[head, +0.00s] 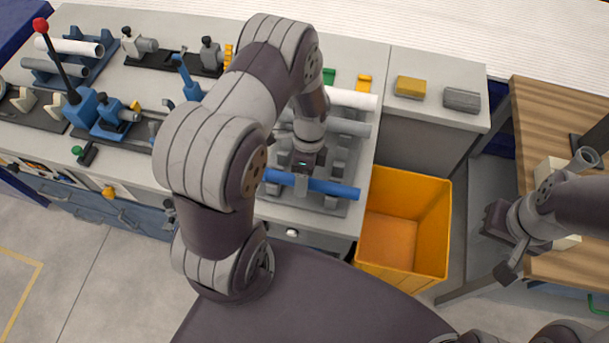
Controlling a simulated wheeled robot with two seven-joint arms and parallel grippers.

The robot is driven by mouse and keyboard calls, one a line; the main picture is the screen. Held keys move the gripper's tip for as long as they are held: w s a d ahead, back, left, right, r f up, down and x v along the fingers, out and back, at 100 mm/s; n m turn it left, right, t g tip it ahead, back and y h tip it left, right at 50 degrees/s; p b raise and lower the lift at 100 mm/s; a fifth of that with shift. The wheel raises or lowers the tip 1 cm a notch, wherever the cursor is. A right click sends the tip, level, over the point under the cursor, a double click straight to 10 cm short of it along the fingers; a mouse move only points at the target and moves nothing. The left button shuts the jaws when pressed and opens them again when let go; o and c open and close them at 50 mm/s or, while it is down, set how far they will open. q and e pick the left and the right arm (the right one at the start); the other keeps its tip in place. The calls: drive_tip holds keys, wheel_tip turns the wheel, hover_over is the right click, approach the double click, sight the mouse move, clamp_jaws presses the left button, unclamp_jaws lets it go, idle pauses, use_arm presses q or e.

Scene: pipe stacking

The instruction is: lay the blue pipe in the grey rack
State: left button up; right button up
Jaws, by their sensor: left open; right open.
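The blue pipe (330,187) lies across the front of the grey rack (335,204), running left to right; whether it is fully seated in its supports is hard to tell. A white pipe (352,98) and a grey pipe (350,127) lie behind it in the rack. My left arm hides part of the rack. My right gripper (496,244) is open and empty, away from the rack at the right.
An orange bin (447,225) stands on the floor right of the bench. A yellow block (410,87) and a grey block (461,99) lie on the side counter. A wooden table (545,100) is at the right. Fixtures and a red-knobbed lever (41,25) crowd the left bench.

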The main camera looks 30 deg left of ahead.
use_arm(q)
drive_tip(key=d+v, duration=0.1)
drive_tip(key=v, duration=1.1)
drive_tip(key=s+d+r+n+t, duration=0.2)
drive_tip(key=s+r+n+t, duration=0.2)
drive_tip(key=n, duration=1.1)
drive_tip(key=s+r, duration=0.3)
drive_tip(key=s, duration=0.1)
drive_tip(key=shift+t+y, duration=0.4)
drive_tip(key=shift+s+d+r, duration=0.1)
drive_tip(key=shift+r, duration=0.05)
